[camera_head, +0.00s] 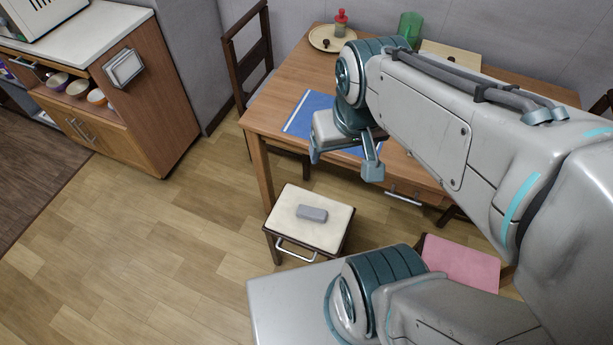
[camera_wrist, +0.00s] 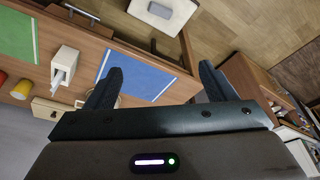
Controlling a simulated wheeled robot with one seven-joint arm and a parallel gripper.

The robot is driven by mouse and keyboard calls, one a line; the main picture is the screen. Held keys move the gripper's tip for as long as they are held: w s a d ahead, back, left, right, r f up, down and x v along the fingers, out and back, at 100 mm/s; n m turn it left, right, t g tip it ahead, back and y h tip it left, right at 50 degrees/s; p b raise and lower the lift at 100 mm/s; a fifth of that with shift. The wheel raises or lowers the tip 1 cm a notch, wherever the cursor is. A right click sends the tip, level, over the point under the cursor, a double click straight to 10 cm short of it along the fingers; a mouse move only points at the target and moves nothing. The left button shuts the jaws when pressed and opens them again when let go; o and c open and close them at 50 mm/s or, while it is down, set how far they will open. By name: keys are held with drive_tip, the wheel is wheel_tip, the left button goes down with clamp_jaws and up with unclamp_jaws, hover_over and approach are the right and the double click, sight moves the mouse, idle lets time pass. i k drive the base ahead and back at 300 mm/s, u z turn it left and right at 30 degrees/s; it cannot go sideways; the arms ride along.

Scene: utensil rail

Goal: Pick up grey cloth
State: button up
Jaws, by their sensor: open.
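The grey cloth (camera_head: 312,213) is a small folded block lying on the cream top of a small stool (camera_head: 290,222) in front of the table. In the wrist view the grey cloth (camera_wrist: 160,10) shows near the top edge, on the stool's pale top (camera_wrist: 184,15). My gripper (camera_head: 343,164) is open and empty, above the table's front left part, up and to the right of the cloth in the head view. In the wrist view the two fingers of my gripper (camera_wrist: 158,85) are spread wide, with nothing between them.
The wooden table (camera_head: 281,90) bears a blue mat (camera_head: 305,112), a plate with a red bottle (camera_head: 341,22) and a green cup (camera_head: 410,28). A dark chair (camera_head: 249,50) stands at its left. A cabinet (camera_head: 130,95) is at far left. Floor left of the stool is clear.

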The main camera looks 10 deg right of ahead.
sight(312, 213)
drive_tip(key=k, duration=0.5)
drive_tip(key=u, duration=2)
drive_tip(key=i, duration=1.8)
drive_tip(key=z, duration=3.75)
drive_tip(key=i, duration=0.5)
drive_tip(key=z, duration=0.05)
